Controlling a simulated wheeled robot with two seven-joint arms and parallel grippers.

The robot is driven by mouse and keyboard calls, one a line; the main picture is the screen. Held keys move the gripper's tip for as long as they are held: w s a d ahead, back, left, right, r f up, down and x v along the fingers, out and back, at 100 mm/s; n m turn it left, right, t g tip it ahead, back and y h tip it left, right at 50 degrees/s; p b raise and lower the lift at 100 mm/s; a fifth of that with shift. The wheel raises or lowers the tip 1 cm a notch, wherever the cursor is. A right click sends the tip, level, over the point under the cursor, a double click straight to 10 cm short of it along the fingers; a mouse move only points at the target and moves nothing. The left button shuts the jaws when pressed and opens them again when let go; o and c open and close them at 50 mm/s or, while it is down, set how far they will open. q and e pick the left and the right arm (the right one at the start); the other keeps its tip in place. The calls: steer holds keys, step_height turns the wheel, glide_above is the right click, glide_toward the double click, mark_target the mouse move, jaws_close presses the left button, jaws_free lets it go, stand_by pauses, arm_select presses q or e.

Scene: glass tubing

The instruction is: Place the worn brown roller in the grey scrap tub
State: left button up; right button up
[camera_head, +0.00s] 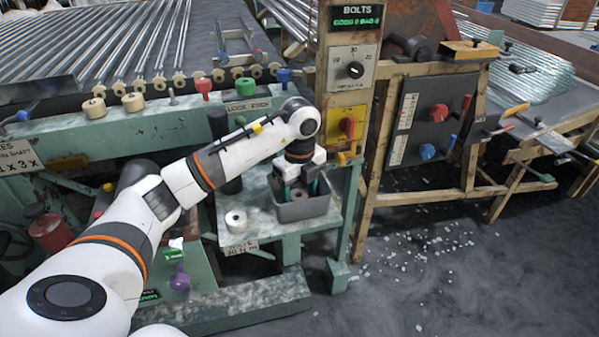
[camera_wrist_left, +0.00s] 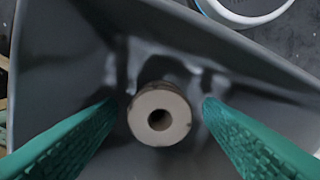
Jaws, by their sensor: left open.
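The grey scrap tub (camera_head: 302,210) stands on the right part of a small green shelf. My left gripper (camera_head: 297,188) reaches down into it from above, its fingers partly hidden by the tub wall. In the left wrist view, a roller (camera_wrist_left: 160,114) with a pale end face and a darker brown side is inside the tub (camera_wrist_left: 60,62). It shows end-on between the two green fingers of the left gripper (camera_wrist_left: 160,104), which are open with a gap on both sides of it. The roller is hidden in the head view. My right gripper is not in view.
A whitish roller (camera_head: 236,221) stands on the shelf left of the tub. Cream rollers (camera_head: 132,102) and coloured knobs sit along the green rail behind. A wooden post with a dial (camera_head: 352,70) rises right behind the tub. White fragments litter the floor at right.

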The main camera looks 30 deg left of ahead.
arm_select(q)
step_height(320, 180, up, 11)
steer(key=p, duration=0.2)
steer(key=shift+r, duration=0.2)
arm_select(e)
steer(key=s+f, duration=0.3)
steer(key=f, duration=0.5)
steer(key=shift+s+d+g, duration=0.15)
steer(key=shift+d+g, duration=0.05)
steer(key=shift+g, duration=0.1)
